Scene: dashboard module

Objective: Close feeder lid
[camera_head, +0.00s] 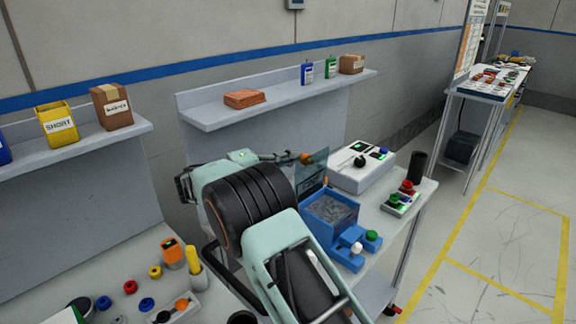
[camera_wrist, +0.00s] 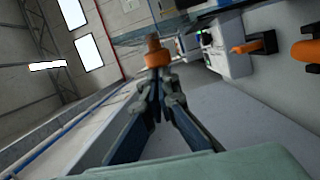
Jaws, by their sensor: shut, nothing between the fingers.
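The feeder is a blue open-topped box (camera_head: 332,212) full of small grey parts, on the right-hand bench in the head view. Its clear, bluish lid (camera_head: 311,174) stands raised at the box's back edge. My gripper (camera_head: 296,157) is at the lid's upper edge, beside an orange knob (camera_head: 308,158). In the wrist view my gripper (camera_wrist: 160,80) has its fingers together, with an orange-brown knob (camera_wrist: 155,52) just at their tips. I cannot tell whether they touch it. My forearm hides part of the bench left of the feeder.
A white control box (camera_head: 362,168) stands behind the feeder. A button panel (camera_head: 403,198) and a black cylinder (camera_head: 417,166) are to its right. Green and white knobs sit at the feeder's front. A shelf (camera_head: 280,98) with boxes runs behind. Floor to the right is clear.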

